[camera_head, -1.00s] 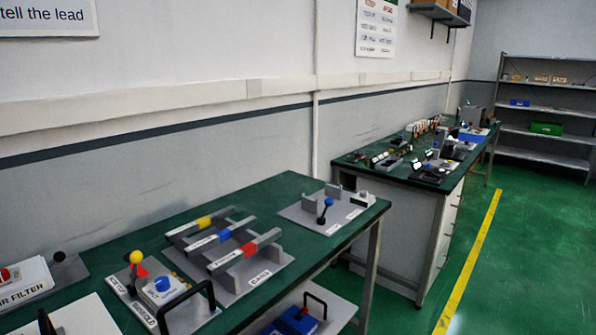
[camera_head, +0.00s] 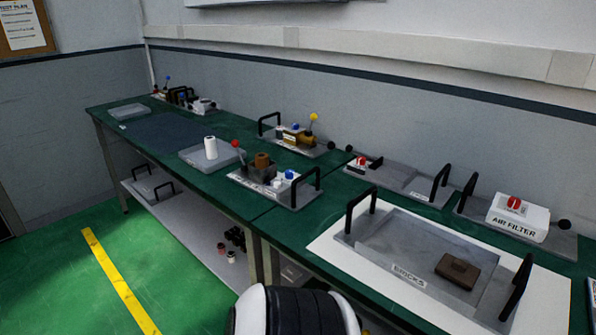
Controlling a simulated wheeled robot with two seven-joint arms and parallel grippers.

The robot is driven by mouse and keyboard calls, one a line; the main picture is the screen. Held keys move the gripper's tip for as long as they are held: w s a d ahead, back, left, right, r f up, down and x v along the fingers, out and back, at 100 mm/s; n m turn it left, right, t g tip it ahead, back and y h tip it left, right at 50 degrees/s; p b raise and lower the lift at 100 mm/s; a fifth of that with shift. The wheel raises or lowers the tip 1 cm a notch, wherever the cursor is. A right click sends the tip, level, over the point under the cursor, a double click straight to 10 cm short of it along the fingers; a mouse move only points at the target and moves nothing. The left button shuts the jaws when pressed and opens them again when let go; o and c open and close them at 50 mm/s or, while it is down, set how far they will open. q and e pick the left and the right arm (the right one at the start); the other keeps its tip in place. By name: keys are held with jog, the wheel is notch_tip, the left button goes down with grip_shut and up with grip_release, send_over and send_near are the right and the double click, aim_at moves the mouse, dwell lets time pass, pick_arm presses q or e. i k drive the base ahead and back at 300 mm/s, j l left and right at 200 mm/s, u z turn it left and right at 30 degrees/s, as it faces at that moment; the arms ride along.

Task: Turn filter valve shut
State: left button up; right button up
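A white box labelled "AIR FILTER" (camera_head: 517,222) stands on a grey base plate with black handles at the right of the head view. A red valve knob (camera_head: 514,203) sits on top of the box. I cannot tell from its small size which way the knob is turned. A dark round knob (camera_head: 564,225) is beside the box on its right. Neither of my grippers is in view.
A grey tray labelled "BRICKS" (camera_head: 365,240) with a brown block (camera_head: 457,271) lies on a white sheet in front of the filter. Another plate with a red part (camera_head: 362,160) is left of it. The green bench (camera_head: 240,205) runs away to the left, holding several fixtures.

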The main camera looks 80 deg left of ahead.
aim_at(289, 173)
jog(key=u, duration=2.95)
